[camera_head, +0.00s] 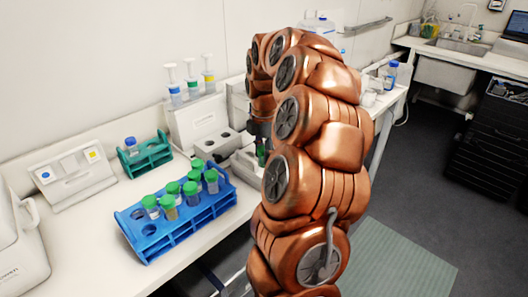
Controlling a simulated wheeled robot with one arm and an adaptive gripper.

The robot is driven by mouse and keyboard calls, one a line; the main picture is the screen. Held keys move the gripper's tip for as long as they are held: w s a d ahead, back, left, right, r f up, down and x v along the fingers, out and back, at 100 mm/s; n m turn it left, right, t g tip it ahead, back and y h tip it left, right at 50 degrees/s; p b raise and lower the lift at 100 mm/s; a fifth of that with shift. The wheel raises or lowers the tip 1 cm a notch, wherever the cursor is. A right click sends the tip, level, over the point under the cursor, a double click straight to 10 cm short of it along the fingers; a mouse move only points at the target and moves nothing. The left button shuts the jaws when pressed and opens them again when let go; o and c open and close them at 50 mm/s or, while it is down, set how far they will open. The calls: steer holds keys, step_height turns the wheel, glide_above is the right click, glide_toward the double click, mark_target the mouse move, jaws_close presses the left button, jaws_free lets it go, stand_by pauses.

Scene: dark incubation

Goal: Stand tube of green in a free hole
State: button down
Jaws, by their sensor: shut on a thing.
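My gripper (260,133) shows in part behind my copper-coloured arm, to the right of the racks. It points down and is shut on a small tube of green (261,153), which shows as a dark green shape below the fingers. Its lower end is hard to make out against a pale device behind it. A blue rack (178,236) stands on the bench to the left of the gripper. Several green-capped tubes stand in it, and empty holes show at its near-left end. A teal rack (154,158) stands behind it, with one blue-capped tube (131,145) and empty room.
A pale block with holes (216,142) stands between the racks and my gripper. Several pipettes (190,80) stand on a holder behind. A white panel device (75,178) and a rounded white machine (20,245) stand at left. Bare bench lies before the blue rack.

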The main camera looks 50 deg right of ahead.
steer(key=shift+f, duration=0.15)
steer(key=c, duration=0.8)
jaws_free()
step_height(320, 180, up, 12)
steer(key=b, duration=0.1)
steer(key=shift+r+b, duration=0.2)
steer(key=shift+b, duration=0.15)
